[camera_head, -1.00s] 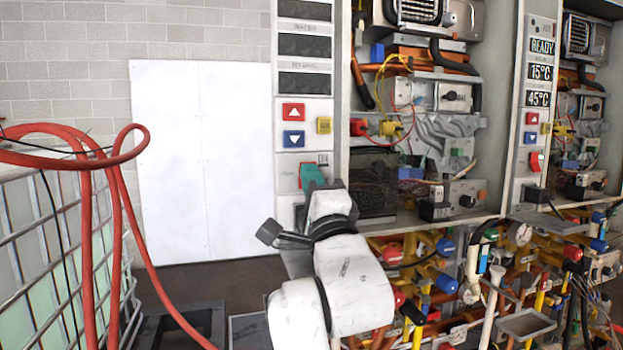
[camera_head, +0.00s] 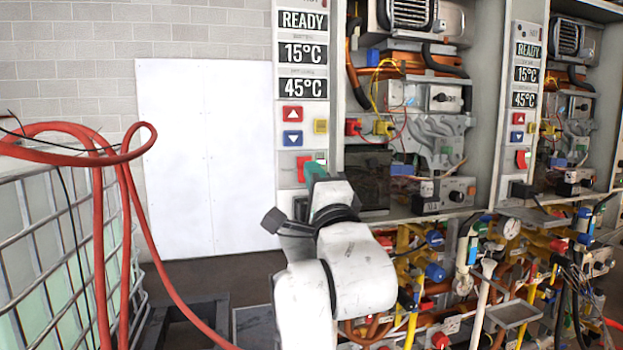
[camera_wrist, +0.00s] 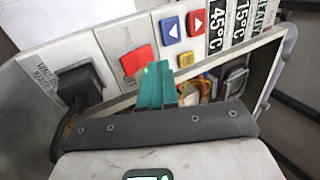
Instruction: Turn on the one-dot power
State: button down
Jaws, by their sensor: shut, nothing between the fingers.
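The near heater's control panel (camera_head: 284,140) stands in front of me, and its displays (camera_head: 303,52) are lit with READY, 15°C and 45°C. Its red power switch (camera_head: 301,166) is low on the panel, partly behind my gripper. The switch also shows in the wrist view (camera_wrist: 137,61), just left of the fingertips. My gripper (camera_head: 313,168) has teal fingers, shut and empty, at or very close to the switch. It also shows in the wrist view (camera_wrist: 156,70). I cannot tell whether it touches the switch. No dot marking is readable.
A second heater panel to the right has lit displays (camera_head: 527,75) and a red switch (camera_head: 522,159). Red and blue arrow buttons (camera_head: 292,116) and a yellow button (camera_head: 320,126) sit above my gripper. A black plug (camera_wrist: 81,85) juts from the near panel. Pipes and valves crowd the lower right.

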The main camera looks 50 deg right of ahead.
jog(key=s+a+b, duration=0.1)
jog(key=s+a, duration=0.4)
jog(key=s, duration=0.3)
jog(key=shift+a+b, duration=0.3)
jog(key=shift+b, duration=0.1)
jog(key=shift+s, duration=0.1)
